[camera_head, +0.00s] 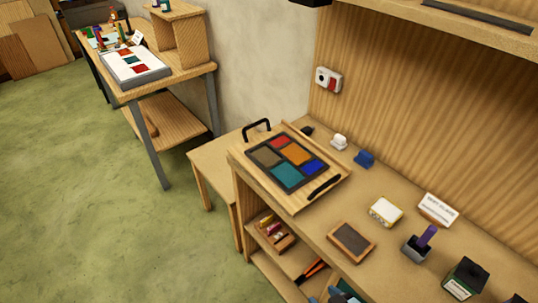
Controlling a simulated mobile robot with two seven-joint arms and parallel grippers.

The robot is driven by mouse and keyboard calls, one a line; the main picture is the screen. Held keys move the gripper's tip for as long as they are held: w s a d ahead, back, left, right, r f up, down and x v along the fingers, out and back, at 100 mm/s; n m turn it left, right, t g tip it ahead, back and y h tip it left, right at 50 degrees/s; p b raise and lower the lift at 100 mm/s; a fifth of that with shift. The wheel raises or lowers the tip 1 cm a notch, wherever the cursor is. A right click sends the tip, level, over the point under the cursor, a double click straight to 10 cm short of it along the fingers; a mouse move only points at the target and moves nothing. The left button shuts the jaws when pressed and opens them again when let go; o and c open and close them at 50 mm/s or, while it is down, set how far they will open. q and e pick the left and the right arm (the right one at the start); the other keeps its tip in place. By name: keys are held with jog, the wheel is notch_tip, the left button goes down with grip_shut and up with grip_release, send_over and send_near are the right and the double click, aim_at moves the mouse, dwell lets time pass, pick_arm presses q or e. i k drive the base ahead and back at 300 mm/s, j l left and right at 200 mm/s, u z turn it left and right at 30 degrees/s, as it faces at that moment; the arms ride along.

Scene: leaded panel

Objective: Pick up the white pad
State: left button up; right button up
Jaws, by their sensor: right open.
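A small white pad (339,142) with a raised grip sits at the back of the workbench (318,232), near the wooden wall. A similar blue pad (364,159) lies just to its right, apart from it. My right gripper (338,295) shows only in small part at the bottom edge, low in front of the bench and far from the white pad. It is open, and most of it is cut off. My left gripper is not in view.
A leaded panel (287,161) of coloured glass lies on a wooden board with black handles (324,187), left of the pads. A yellow-and-white box (384,211), a framed dark block (352,241) and a white card (437,209) stand nearer. Bench around the pads is clear.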

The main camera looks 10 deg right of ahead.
aim_at(338, 142)
jog(key=i+j+z, duration=0.4)
jog(key=j, duration=0.15)
jog(key=i+j+z, duration=0.25)
jog(key=j+z, duration=0.2)
jog(key=j, duration=0.2)
